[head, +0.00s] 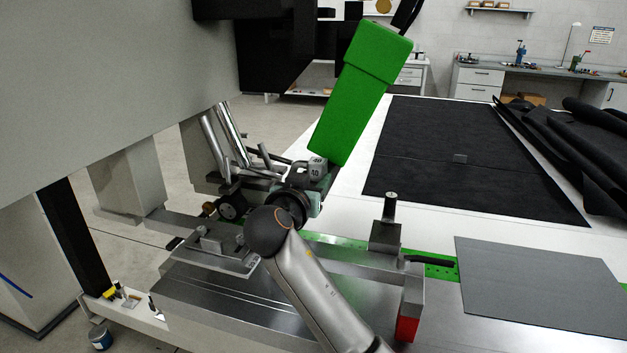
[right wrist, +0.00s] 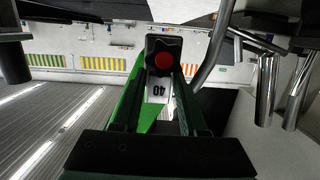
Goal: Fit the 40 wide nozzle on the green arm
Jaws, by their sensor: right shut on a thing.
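The nozzle (head: 316,170) is a small grey piece marked 40, just under the lower end of the green arm (head: 352,105). My right gripper (head: 312,184) is shut on it. In the right wrist view the nozzle (right wrist: 157,90) sits between the fingertips, its white 40 label facing the camera, with a dark block and red round face beyond it. The green arm (right wrist: 134,92) shows there behind the left finger. I cannot tell whether nozzle and arm touch. My left gripper is not in view.
Bright metal tubes (head: 216,138) stand close left of the gripper. A steel bench (head: 215,305) with a small post block (head: 386,236) lies below. A grey sheet (head: 540,288) lies at right, and a black mat (head: 450,150) covers the white table behind.

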